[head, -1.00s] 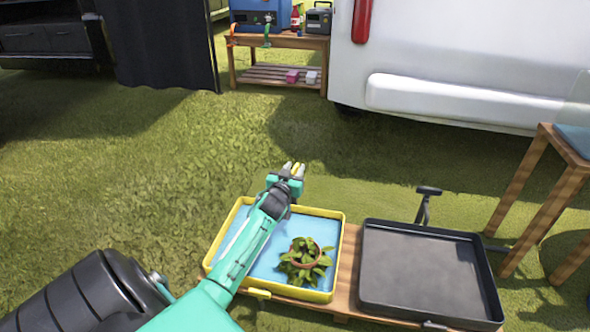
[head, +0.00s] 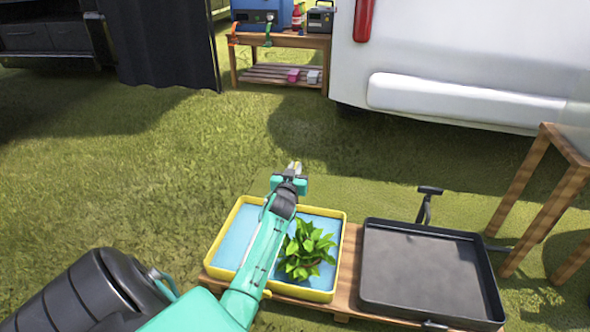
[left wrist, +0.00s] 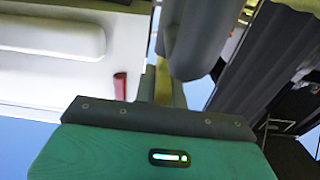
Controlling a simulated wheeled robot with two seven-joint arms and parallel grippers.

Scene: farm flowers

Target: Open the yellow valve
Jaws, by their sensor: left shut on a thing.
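The yellow valve (left wrist: 163,82) shows in the left wrist view as a narrow yellow piece between my fingers. Most of it is hidden by the fingers. My left gripper (head: 294,168) is shut on it, just beyond the far edge of the yellow-rimmed tray (head: 336,240). A potted plant (head: 307,248) with full, bright green leaves stands in that tray, on its light blue inside. My arm crosses over the tray. My right gripper is not in view.
An empty black tray (head: 425,270) sits to the right on the same low wooden bench (head: 348,255), with a dark handle (head: 428,195) behind it. A wooden stool (head: 550,190) stands at the right. Open grass lies ahead and left.

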